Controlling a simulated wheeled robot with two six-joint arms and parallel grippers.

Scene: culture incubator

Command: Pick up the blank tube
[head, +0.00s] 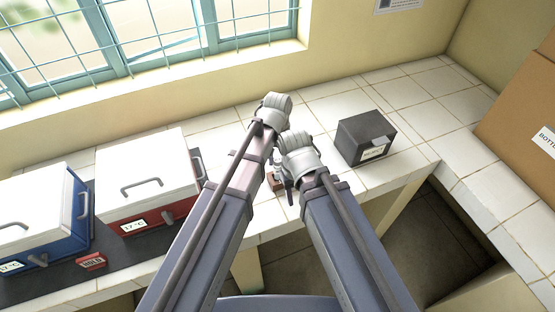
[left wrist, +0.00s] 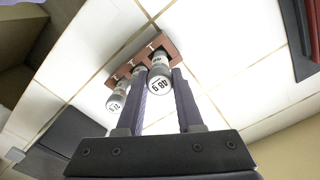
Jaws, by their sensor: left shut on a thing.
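A small red-brown rack (left wrist: 171,45) stands on the white tiled bench in the left wrist view, with several capped tubes at it. My left gripper (left wrist: 161,82) is shut on a tube (left wrist: 160,68) with a pale cap marked with dark characters, which look like 48 g. Another marked tube (left wrist: 117,96) is to the left, and one (left wrist: 138,72) is partly hidden behind a finger. I cannot tell which tube is blank. In the head view the rack (head: 276,180) is mostly hidden by my arms. My right gripper's fingers are hidden behind its wrist.
A black labelled box (head: 364,138) stands to the right of my arms. A red incubator (head: 150,180) and a blue one (head: 40,220) stand on a dark mat at the left. A cardboard box (head: 520,105) is at the far right. Bench tiles behind the black box are clear.

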